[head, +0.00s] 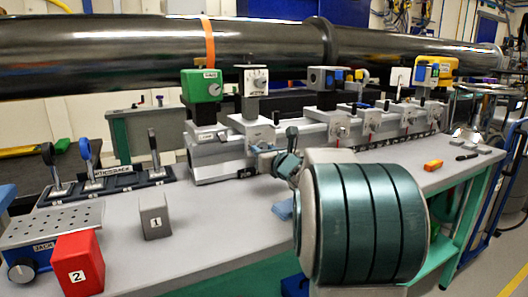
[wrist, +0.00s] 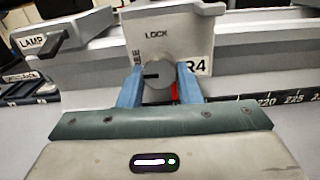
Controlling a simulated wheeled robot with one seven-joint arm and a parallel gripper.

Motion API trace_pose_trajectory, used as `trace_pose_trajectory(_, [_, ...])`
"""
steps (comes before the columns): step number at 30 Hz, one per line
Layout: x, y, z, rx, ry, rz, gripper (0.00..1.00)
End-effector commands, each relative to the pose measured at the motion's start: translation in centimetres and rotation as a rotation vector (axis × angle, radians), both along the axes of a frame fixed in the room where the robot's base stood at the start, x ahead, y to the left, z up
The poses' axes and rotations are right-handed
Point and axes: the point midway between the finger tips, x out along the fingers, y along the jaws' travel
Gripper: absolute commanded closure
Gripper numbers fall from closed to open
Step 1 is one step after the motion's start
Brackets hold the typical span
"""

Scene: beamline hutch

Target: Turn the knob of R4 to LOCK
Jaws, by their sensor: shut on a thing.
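The R4 knob (wrist: 157,68) is a round grey knob on the front of a light grey carrier (wrist: 185,32), with the R4 label at its right. LOCK is printed above the knob. A second word, partly hidden and ending in "EE", runs up its left side. The knob's dark mark points left, toward that word. My gripper (wrist: 160,90) has its blue fingers on either side of the knob and is shut on it. In the head view my gripper (head: 268,158) reaches the carrier (head: 251,126) under the white dial box; the knob is hidden there.
The LAMP carrier (head: 205,140) with a green box (head: 202,85) stands just left. More carriers sit along the rail to the right. A dark beam pipe (head: 110,55) runs behind. Block 1 (head: 154,215) and red block 2 (head: 78,264) stand front left on the bench.

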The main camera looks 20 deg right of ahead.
Motion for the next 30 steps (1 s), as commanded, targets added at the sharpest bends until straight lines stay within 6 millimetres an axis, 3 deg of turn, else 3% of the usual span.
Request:
trace_pose_trajectory(8, [-0.03,0.05,-0.18,0.153,0.005,-0.001,0.92])
trace_pose_trajectory(30, [-0.04,0.36,0.26,0.847,0.030,-0.001,0.92])
